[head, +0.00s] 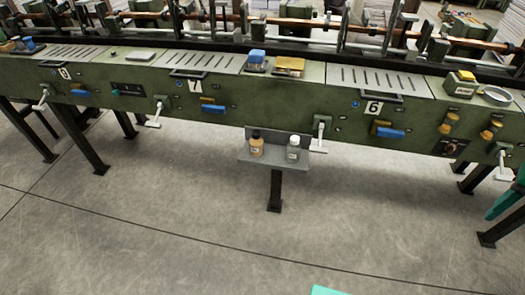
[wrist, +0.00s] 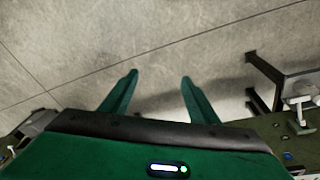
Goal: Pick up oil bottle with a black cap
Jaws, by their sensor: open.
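The oil bottle with a black cap (head: 256,144) stands upright on a small grey shelf (head: 272,160) below the long green machine. Its body is yellowish. A white bottle with a white cap (head: 293,148) stands to its right on the same shelf, apart from it. In the wrist view, my gripper (wrist: 158,75) has its two green fingers spread apart, with only concrete floor between them. My gripper holds nothing and is away from the shelf. The oil bottle does not show clearly in the wrist view.
The long green machine (head: 262,100) runs across the head view, with handles and levers on its front. Dark legs (head: 82,140) support it. The shelf stands on a dark post (head: 275,190). The concrete floor (head: 150,220) in front is clear.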

